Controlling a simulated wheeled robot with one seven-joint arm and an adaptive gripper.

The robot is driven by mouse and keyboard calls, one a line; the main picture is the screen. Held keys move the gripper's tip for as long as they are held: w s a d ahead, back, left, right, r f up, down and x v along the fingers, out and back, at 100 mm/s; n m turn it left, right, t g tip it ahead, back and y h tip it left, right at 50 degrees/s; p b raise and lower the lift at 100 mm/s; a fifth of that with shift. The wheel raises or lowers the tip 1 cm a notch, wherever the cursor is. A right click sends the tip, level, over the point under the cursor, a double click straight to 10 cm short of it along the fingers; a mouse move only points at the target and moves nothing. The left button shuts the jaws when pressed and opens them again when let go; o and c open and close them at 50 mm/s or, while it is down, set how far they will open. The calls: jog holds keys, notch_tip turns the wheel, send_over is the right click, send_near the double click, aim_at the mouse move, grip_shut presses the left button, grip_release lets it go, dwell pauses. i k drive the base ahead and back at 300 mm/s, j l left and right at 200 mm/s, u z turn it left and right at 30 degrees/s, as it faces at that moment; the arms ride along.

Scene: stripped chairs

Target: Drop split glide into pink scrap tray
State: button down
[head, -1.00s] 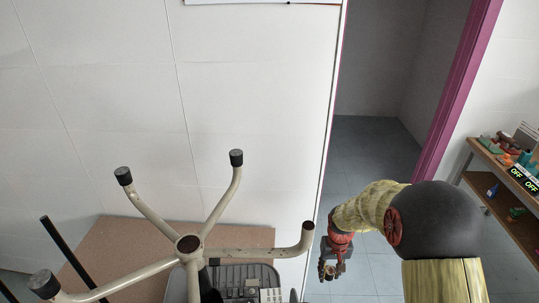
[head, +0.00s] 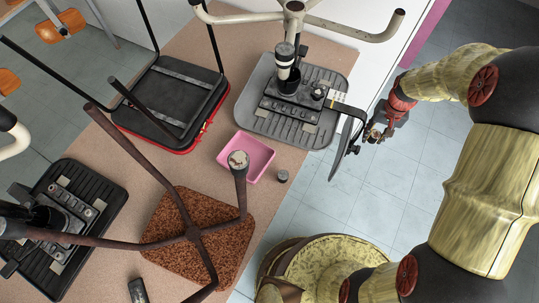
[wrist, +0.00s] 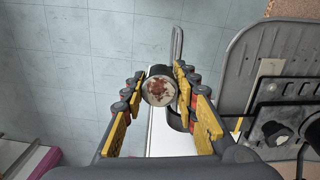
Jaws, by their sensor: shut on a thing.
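My gripper (head: 377,132) is out past the right edge of the table, over the floor. In the wrist view its yellow-padded fingers (wrist: 158,92) are shut on a round dark glide (wrist: 157,90) with a stained white and rust-brown face. The glide looks small in the head view (head: 374,133). The pink scrap tray (head: 262,152) is on the table to the left of my gripper, well apart from it. An upturned chair leg with a worn pale end (head: 238,160) hides part of the tray; the visible inside looks empty.
Upturned chairs crowd the brown table (head: 210,52). A grey seat (head: 255,108) with a black mechanism and a flat black armrest (head: 345,150) lie between my gripper and the tray. A small dark cylinder (head: 282,176) stands right of the tray. Open floor (head: 395,175) lies right.

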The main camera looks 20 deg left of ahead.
aim_at(250, 155)
jog(key=k+u, duration=0.1)
jog(key=u, duration=0.2)
jog(key=k+u, duration=0.25)
jog(key=i+u, duration=0.1)
jog(key=u, duration=0.35)
jog(key=i+l+u, duration=0.1)
jog(key=u, duration=0.3)
jog(key=i+l+u, duration=0.75)
jog(key=k+j, duration=0.1)
